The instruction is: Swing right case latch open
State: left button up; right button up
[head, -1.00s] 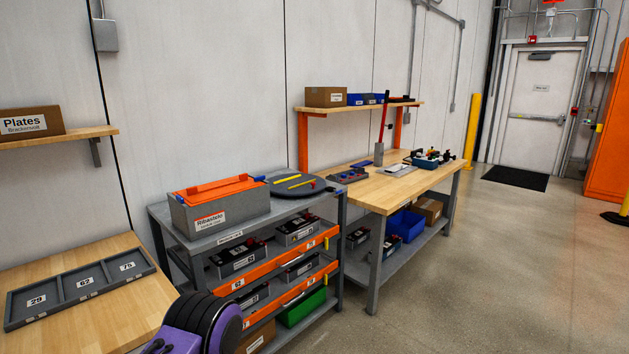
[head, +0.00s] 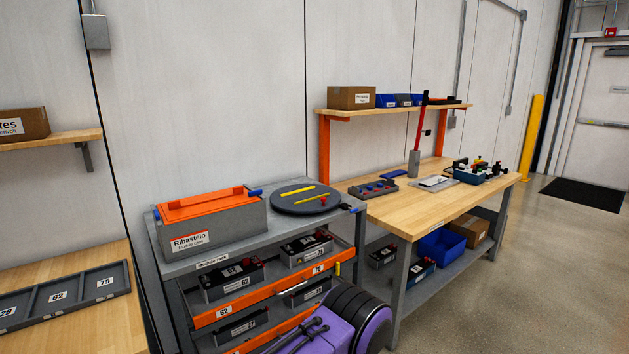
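A grey case (head: 235,225) with an orange lid and the label "Ribastelo" sits on top of the grey module rack (head: 190,268). The lid (head: 205,203) lies on the case. A small blue piece (head: 255,192) sticks out at the case's right end, apparently the right latch; its exact position is too small to tell. Another small blue piece (head: 156,213) shows at the left end. Neither of my grippers is in view. Only a purple and black arm part shows at the bottom, in front of the rack.
A round dark disc (head: 293,208) with yellow and red tools lies right of the case. The rack's shelves hold several black modules (head: 232,281). A wooden workbench (head: 420,207) stands to the right. A wooden table (head: 100,325) with a grey tray (head: 80,283) is at left. Floor (head: 530,290) is clear at right.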

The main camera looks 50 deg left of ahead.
aim_at(257, 191)
jog(key=u, duration=0.05)
jog(key=i, duration=0.95)
jog(key=u, duration=1.05)
jog(key=i, duration=0.75)
jog(key=u, duration=0.85)
